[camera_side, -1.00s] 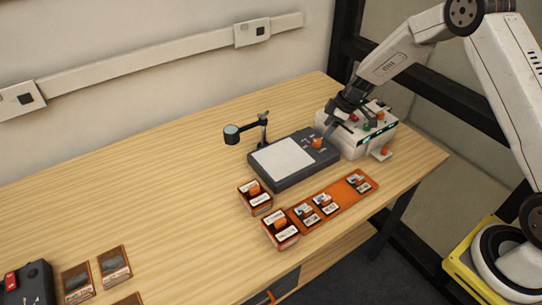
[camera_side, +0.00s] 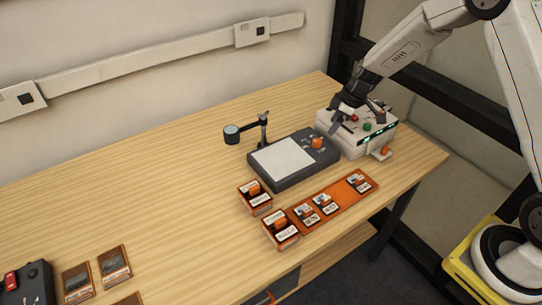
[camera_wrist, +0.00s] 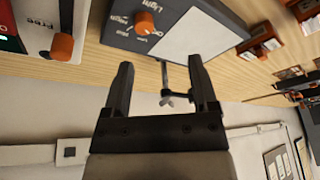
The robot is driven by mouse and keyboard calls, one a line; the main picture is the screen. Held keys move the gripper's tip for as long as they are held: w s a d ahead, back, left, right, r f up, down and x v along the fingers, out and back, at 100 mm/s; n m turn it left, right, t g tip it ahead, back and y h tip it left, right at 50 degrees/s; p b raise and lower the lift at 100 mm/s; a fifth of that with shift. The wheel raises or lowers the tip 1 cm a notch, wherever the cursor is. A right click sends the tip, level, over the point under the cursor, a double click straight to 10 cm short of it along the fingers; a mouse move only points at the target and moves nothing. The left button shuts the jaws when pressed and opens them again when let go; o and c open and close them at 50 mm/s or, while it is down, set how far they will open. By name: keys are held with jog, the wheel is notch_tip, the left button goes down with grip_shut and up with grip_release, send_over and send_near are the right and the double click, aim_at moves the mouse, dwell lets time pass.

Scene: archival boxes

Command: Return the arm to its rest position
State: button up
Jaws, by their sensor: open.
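My gripper (camera_side: 362,115) hangs over the white device at the far right of the table. In the wrist view my gripper (camera_wrist: 163,82) shows its two dark fingers spread apart with nothing between them. My arm reaches in from the upper right in the side view.
The white device (camera_side: 352,140) has red and green buttons and an orange knob. Beside it are a dark pad with a white sheet (camera_side: 285,160), a magnifier stand (camera_side: 232,133), an orange tray (camera_side: 340,196) and two small boxes (camera_side: 280,230). The table's left-middle (camera_side: 150,190) is clear.

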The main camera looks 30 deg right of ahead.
jog(key=s+a+r+m+h, duration=0.1)
jog(key=s+a+r+m, duration=0.1)
jog(key=s, duration=0.5)
jog(key=s+a+r+m+h, duration=0.1)
jog(key=s+a+r+m, duration=0.1)
jog(key=s, duration=0.6)
jog(key=s+a+r+m, duration=0.3)
jog(key=s+m, duration=0.1)
jog(key=s, duration=0.3)
jog(key=shift+s+r+h, duration=0.2)
jog(key=shift+h, duration=0.2)
